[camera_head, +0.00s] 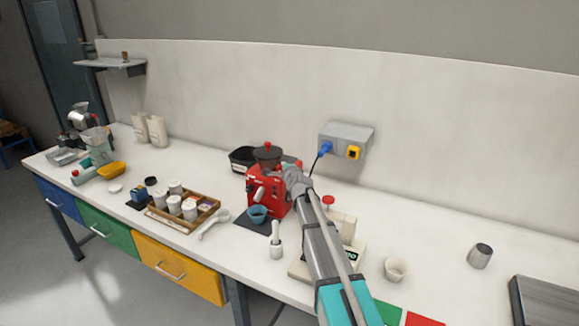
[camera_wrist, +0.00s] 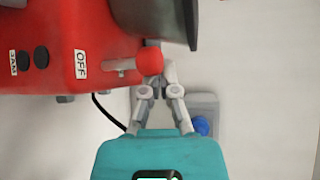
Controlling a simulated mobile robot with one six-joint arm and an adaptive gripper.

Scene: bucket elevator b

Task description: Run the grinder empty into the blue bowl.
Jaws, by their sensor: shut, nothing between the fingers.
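The red grinder (camera_head: 262,194) stands at the back middle of the bench, with a dark hopper (camera_head: 267,158) on top. The blue bowl (camera_head: 257,213) sits on a dark mat in front of it. The wrist view shows the grinder's side (camera_wrist: 60,45), an OFF label (camera_wrist: 81,64) and a lever ending in a red knob (camera_wrist: 150,61). My gripper (camera_wrist: 165,72) is shut and empty, its fingertips right beside the knob; I cannot tell whether they touch. In the head view my gripper (camera_head: 290,172) is at the grinder's right side. The bowl's inside is too small to read.
A wall socket box (camera_head: 347,136) with blue and yellow plugs is behind my arm. A wooden tray (camera_head: 205,213) of jars and a white scoop (camera_head: 213,225) lie left of the bowl. A white cup (camera_head: 396,269) and a metal cup (camera_head: 480,256) stand to the right.

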